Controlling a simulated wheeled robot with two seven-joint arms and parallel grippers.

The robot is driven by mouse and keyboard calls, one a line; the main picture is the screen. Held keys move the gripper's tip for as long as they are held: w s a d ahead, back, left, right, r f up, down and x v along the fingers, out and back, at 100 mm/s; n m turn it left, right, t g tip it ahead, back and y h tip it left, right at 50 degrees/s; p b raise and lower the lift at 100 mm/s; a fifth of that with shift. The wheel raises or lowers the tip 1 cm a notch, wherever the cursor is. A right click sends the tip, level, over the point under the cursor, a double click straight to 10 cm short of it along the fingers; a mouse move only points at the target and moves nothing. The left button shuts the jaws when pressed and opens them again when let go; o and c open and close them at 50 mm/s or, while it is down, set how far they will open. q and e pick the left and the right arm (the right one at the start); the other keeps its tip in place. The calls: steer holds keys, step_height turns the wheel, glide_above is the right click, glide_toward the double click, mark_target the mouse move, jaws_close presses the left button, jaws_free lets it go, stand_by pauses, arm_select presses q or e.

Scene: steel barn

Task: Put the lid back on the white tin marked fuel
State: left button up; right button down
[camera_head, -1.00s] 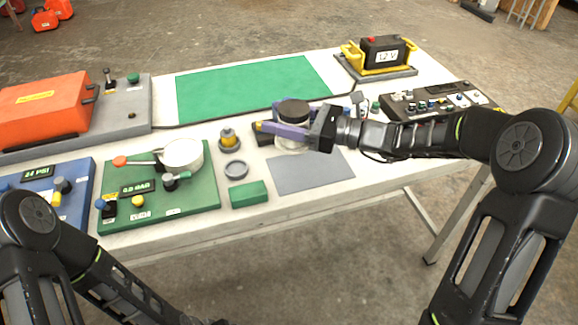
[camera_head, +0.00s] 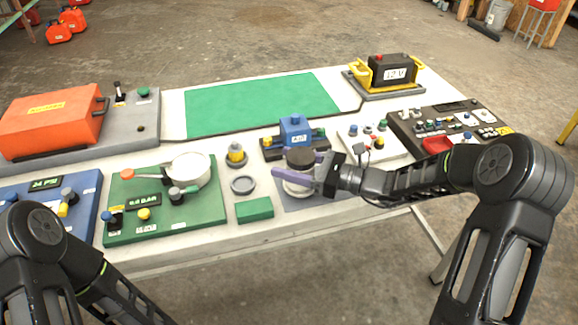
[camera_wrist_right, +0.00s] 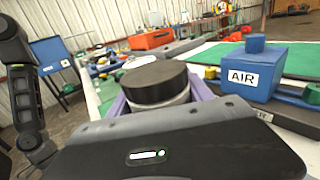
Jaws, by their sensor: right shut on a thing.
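My right gripper (camera_head: 298,173) is shut on a white tin (camera_head: 298,188) with a dark, round top (camera_head: 300,158). The tin is upright over the grey mat (camera_head: 330,198) near the table's front; I cannot tell whether it touches the mat. In the right wrist view, the purple fingers (camera_wrist_right: 160,98) flank the white body below the black disc (camera_wrist_right: 154,82). No fuel marking is legible, and I cannot tell whether the disc is a separate lid. A grey ring-like round piece (camera_head: 243,185) lies left of the tin. My left gripper is out of view.
A blue box (camera_head: 295,133), marked AIR in the right wrist view (camera_wrist_right: 254,70), stands close behind the tin. A green block (camera_head: 254,209) and a green panel with a white pot-like part (camera_head: 190,170) are left. The green mat (camera_head: 262,103) is bare.

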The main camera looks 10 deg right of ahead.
steer(key=shift+f, duration=0.55)
steer(key=shift+f, duration=0.2)
steer(key=shift+c, duration=2.2)
jaws_free()
steer(key=shift+d+r, duration=0.1)
steer(key=shift+r, duration=0.05)
steer(key=b+v, duration=0.1)
steer(key=v, duration=1.1)
